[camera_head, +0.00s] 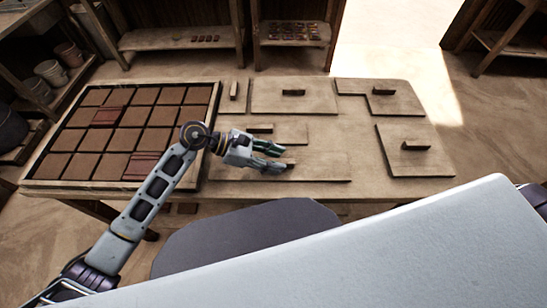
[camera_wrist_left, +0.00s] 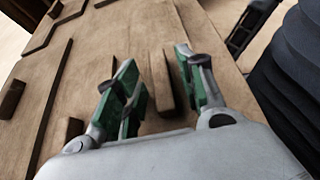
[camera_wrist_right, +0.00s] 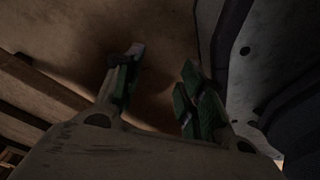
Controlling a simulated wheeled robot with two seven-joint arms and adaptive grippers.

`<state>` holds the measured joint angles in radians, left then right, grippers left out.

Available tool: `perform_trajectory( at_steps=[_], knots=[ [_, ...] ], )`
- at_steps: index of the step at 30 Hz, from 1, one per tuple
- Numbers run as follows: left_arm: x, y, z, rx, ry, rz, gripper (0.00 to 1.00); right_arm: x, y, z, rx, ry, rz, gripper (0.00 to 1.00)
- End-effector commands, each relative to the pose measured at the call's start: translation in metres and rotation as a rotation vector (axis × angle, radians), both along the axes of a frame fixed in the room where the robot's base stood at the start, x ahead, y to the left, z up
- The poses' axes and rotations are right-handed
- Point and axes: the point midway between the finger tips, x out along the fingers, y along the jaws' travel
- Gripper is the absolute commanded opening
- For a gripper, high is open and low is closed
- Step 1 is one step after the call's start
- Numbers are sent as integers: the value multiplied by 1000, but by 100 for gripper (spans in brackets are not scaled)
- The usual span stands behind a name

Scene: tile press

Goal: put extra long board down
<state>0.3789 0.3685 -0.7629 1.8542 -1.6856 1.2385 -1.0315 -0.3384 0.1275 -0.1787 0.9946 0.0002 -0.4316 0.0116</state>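The extra long board (camera_head: 325,171) lies flat at the table's front edge, with a small raised handle (camera_head: 290,163) partly covered by my left gripper. My left gripper (camera_head: 280,158) is over this board with its fingers apart. In the left wrist view, a wooden bar (camera_wrist_left: 167,85), probably that handle, shows between and beyond the open green fingers (camera_wrist_left: 155,90); I cannot tell how close it is. My right gripper (camera_wrist_right: 158,95) is open and empty in a dark area, and is out of the head view.
A tray of brown tiles (camera_head: 150,97), two of them redder, fills the table's left side. Other boards with handles lie behind (camera_head: 290,100) and at right (camera_head: 415,155). Bare table (camera_head: 345,130) shows between them. Shelves (camera_head: 185,39) stand at the back.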

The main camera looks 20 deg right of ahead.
Motion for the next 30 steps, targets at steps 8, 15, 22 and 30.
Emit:
perform_trajectory(
  at_steps=[8,15,22,30],
  knots=[
    [4,12,7,2,-1,2,39,-13,-3,-5,-4,18,0,40],
    [11,38,21,3,-1,2,39,-6,-1,-3,-2,8,1,40],
    [19,64,36,1,-3,2,39,3,1,0,1,-4,0,40],
    [27,91,51,2,-1,1,39,5,1,0,1,-2,-1,40]
  ],
)
